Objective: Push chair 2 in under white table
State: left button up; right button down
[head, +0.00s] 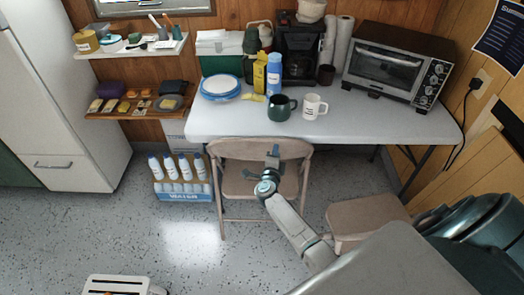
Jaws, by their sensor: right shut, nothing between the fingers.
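The white table (225,125) stands against the back wall. A beige folding chair (232,150) stands at its front edge, back towards me, its seat partly seen below the backrest. A second beige chair seat (368,216) shows to the right, out in front of the table, partly hidden by my arm. No number shows on either, so I cannot tell which is chair 2. My right gripper (273,152) is shut and empty, in front of the folding chair's back. I cannot tell whether it touches it. My left gripper is not in view.
On the table are a toaster oven (385,63), a coffee maker (301,52), a dark mug (281,107), a white mug (314,106) and plates (220,86). The floor (100,235) at left is mostly clear.

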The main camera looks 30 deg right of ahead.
jog(key=shift+a+r, duration=0.1)
jog(key=shift+r, duration=0.1)
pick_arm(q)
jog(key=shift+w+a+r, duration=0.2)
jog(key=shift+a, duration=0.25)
pick_arm(e)
jog(key=c, duration=1.2)
grip_release()
jog(key=shift+c, duration=0.2)
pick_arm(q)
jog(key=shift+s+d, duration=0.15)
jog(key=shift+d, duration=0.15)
pick_arm(e)
jog(key=shift+s+a, duration=0.1)
